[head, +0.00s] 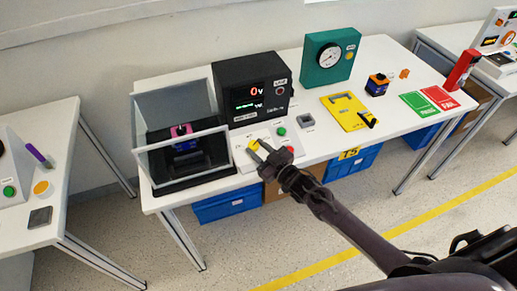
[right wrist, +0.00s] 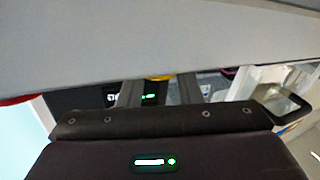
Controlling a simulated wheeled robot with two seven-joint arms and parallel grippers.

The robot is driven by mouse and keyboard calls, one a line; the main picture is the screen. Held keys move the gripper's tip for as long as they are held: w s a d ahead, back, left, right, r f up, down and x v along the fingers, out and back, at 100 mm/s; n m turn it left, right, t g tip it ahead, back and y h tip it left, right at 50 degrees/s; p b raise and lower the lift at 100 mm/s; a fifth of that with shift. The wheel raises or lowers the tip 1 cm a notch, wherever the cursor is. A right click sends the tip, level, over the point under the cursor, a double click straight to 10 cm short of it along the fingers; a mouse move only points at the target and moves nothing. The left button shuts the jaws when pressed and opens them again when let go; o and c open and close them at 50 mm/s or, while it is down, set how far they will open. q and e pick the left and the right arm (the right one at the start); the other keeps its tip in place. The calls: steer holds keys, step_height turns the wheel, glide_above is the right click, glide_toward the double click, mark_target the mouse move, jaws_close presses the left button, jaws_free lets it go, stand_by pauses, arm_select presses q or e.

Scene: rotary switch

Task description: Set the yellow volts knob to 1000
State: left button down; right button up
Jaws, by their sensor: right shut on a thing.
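The yellow volts knob (head: 253,145) sits on the sloped white panel in front of the black meter box. My right gripper (head: 259,149) reaches in from the lower right and is shut on the knob. In the right wrist view a sliver of the yellow knob (right wrist: 160,77) shows between the two fingers (right wrist: 160,90). The knob's pointer and scale marks are hidden or too small to read. The black meter (head: 252,90) shows a red 0 V and a green line of text too small to read. My left gripper is not in view.
A clear-walled box (head: 180,140) with a dark device stands close left of the panel. A green button (head: 281,131) and a red button (head: 289,150) sit on the panel near my gripper. A teal gauge (head: 330,57) and a yellow board (head: 347,111) stand farther right.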

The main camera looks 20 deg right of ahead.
steer(key=shift+s+a+m+t+h, duration=0.1)
steer(key=shift+m+t+h, duration=0.15)
steer(key=shift+m+h, duration=0.45)
steer(key=shift+w+a+m+t+h, duration=0.1)
steer(key=shift+m+t+h, duration=0.1)
steer(key=shift+m+h, duration=0.45)
steer(key=shift+s+a+m+t+h, duration=0.1)
steer(key=shift+m+t+h, duration=0.15)
steer(key=shift+m+h, duration=0.45)
steer(key=o, duration=1)
steer(key=shift+c, duration=0.2)
steer(key=s+d, duration=0.1)
steer(key=s, duration=0.6)
steer(key=shift+s+b, duration=0.35)
steer(key=shift+f, duration=0.1)
